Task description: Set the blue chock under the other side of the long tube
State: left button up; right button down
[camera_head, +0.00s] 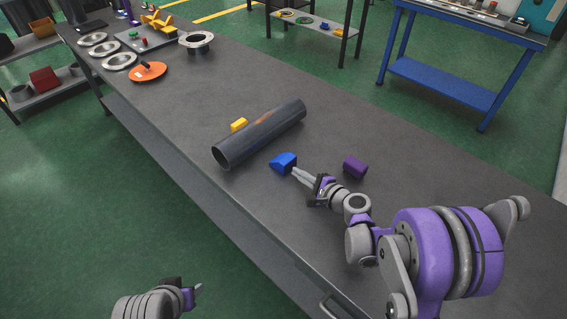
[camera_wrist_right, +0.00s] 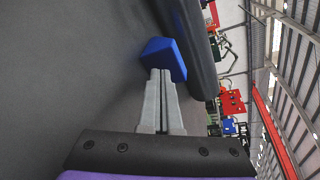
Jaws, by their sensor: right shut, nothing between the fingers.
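The long tube (camera_head: 262,133), dark grey and hollow, lies across the table. The blue chock (camera_head: 284,162) is on the table at the tube's near side; a small gap seems to part them in the head view. A yellow chock (camera_head: 239,125) sits against the tube's far side. My right gripper (camera_head: 295,172) is shut and empty, its fingertips at the near face of the blue chock. In the wrist view the blue chock (camera_wrist_right: 164,58) is just past the fingertips (camera_wrist_right: 160,74), with the tube (camera_wrist_right: 190,45) beyond it. My left gripper (camera_head: 198,287) shows only in part at the bottom edge.
A purple block (camera_head: 355,168) stands on the table right of my right gripper. Metal rings (camera_head: 104,49), an orange disc (camera_head: 147,72) and a flanged ring (camera_head: 196,42) lie at the far left end. The table (camera_head: 400,180) is clear to the tube's right.

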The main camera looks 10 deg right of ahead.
aim_at(290, 163)
jog(key=shift+w, duration=0.15)
jog(key=shift+w+a, duration=0.15)
dwell(0.4)
jog(key=shift+w+a, duration=0.15)
jog(key=shift+w, duration=0.05)
dwell(0.5)
jog(key=shift+w+a, duration=0.55)
jog(key=shift+w, duration=0.4)
jog(key=shift+w+a, duration=0.55)
jog(key=shift+w, duration=0.35)
jog(key=shift+w+a, duration=0.55)
jog(key=shift+w, duration=0.4)
jog(key=shift+s+d, duration=0.1)
jog(key=shift+s, duration=0.05)
jog(key=shift+v, duration=1.45)
jog(key=shift+r, duration=0.2)
